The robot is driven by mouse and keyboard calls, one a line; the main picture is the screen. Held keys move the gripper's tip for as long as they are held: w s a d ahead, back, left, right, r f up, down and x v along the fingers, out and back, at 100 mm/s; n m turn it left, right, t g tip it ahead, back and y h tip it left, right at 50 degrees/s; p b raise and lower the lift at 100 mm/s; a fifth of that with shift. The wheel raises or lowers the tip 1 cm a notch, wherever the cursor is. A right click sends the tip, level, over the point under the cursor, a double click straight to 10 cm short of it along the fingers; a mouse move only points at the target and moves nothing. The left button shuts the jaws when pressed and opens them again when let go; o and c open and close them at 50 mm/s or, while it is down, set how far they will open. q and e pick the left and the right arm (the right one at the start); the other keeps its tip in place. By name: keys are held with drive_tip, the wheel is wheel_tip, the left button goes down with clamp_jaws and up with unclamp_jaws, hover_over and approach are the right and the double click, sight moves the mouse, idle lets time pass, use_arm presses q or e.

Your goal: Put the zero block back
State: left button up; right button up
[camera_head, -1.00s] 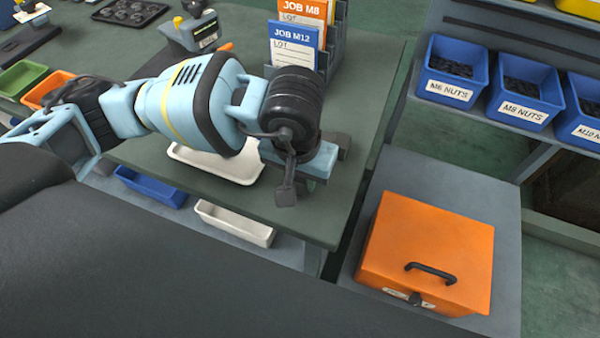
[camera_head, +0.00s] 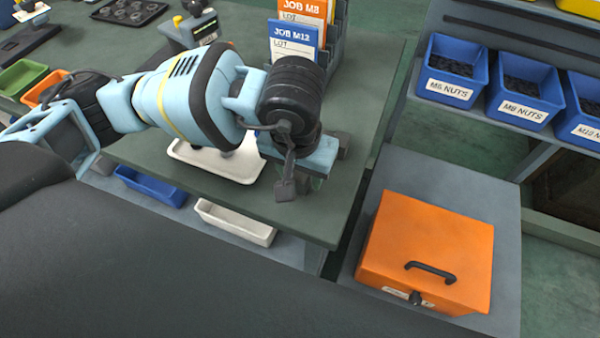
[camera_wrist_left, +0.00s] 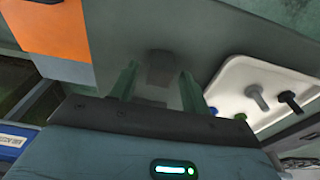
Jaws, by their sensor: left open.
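In the left wrist view a small dark grey block (camera_wrist_left: 160,68) lies on the green bench top, beyond and between my fingers. It may be the zero block; I see no marking on it. My left gripper (camera_wrist_left: 158,80) is open, its two fingers apart with nothing between them. In the head view the left hand (camera_head: 300,155) is over the bench's near right corner, and its fingertips are hidden. My right gripper is in neither view.
A white tray (camera_head: 215,170) with bolts lies beside the hand. Job cards (camera_head: 293,42) stand in a rack behind it. An orange box (camera_head: 425,250) sits on a lower surface to the right. Blue nut bins (camera_head: 452,72) line the right shelf. Blue and white bins lie below the bench.

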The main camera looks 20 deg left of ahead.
use_arm(q)
wheel_tip(320, 180, up, 11)
drive_tip(key=s, duration=0.1)
drive_tip(key=shift+s, duration=0.2)
drive_tip(key=shift+f, duration=0.15)
idle(0.4)
